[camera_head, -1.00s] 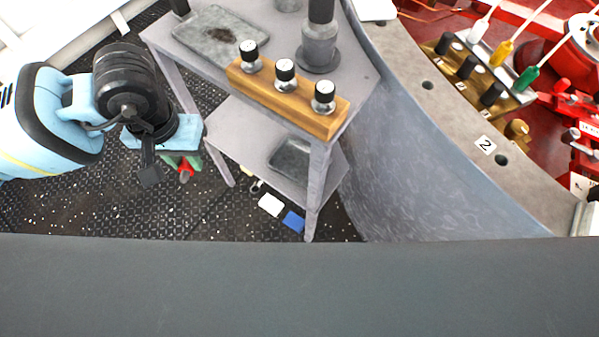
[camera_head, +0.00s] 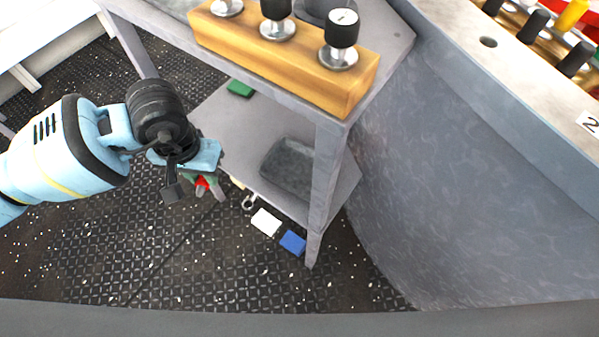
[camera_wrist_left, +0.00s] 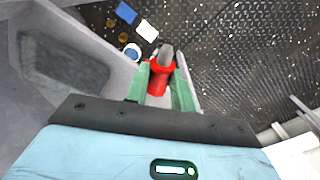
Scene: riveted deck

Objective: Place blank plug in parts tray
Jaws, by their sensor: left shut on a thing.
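The blank plug appears to be the red piece with a grey end (camera_wrist_left: 158,80) between the green fingers in the left wrist view. A bit of its red shows in the head view (camera_head: 201,183). My left gripper (camera_head: 206,188) is shut on it, left of the cart's lower shelf. A shallow dark grey tray (camera_head: 287,170) lies on that lower shelf, to the right of the gripper. It also shows in the left wrist view (camera_wrist_left: 65,62). I cannot tell for certain that it is the parts tray. My right gripper is not in view.
A wooden block (camera_head: 280,58) with black-capped gauges stands on the cart's top, above the shelf. The cart leg (camera_head: 322,180) stands right of the tray. A green block (camera_head: 240,88) is on the shelf. White (camera_head: 266,222) and blue (camera_head: 293,242) pieces lie on the floor.

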